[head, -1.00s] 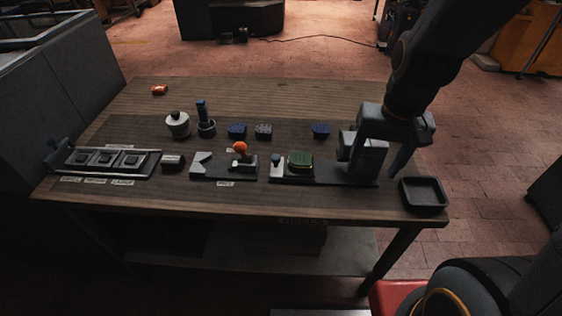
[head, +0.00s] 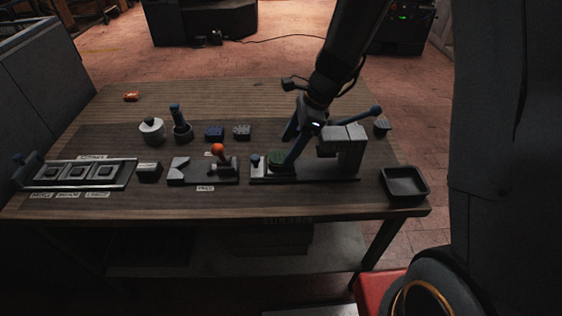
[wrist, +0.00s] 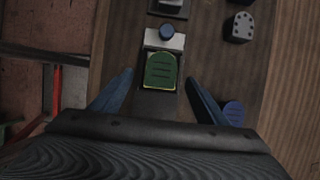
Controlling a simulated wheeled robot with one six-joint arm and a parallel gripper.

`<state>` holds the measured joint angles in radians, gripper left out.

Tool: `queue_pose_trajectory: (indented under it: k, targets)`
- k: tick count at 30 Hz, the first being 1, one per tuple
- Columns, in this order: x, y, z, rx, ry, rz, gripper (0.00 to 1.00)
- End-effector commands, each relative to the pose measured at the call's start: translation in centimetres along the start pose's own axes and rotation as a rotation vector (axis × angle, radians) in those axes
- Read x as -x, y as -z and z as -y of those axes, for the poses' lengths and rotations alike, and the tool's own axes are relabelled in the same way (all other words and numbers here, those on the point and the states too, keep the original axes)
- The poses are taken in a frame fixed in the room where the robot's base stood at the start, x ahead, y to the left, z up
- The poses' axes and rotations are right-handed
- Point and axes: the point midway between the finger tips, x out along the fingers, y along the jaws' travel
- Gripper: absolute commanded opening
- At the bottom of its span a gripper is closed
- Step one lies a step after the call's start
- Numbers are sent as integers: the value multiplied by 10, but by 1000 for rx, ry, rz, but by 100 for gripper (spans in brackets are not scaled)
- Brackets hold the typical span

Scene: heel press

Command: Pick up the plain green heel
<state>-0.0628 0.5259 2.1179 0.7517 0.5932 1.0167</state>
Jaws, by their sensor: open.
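The green heel (head: 277,157) sits on the dark base of the press, partly behind my finger in the head view. In the wrist view the green heel (wrist: 160,70) shows whole, with a rounded end, a thin yellow edge and dark lines across its face. My gripper (head: 288,149) is open and empty, over the press base at the heel. In the wrist view my gripper's (wrist: 160,78) two blue fingers stand on either side of the heel with gaps between. I cannot tell whether the tips are at the heel's height.
The grey press block (head: 349,147) stands just right of my gripper, and a blue-ended knob (head: 256,163) just left of the heel. An orange-balled lever (head: 218,151) is farther left. Blue (head: 214,132) and grey (head: 242,131) heels lie behind. An empty black tray (head: 404,183) is at right.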

Motion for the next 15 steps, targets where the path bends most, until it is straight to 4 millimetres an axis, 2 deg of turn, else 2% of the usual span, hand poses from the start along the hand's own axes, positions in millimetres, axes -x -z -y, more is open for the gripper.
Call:
queue_pose_trajectory:
  k: [9,15]
  targets:
    - [-38,-1,1,1,-3,-1,68]
    - [-43,-2,2,1,0,-1,68]
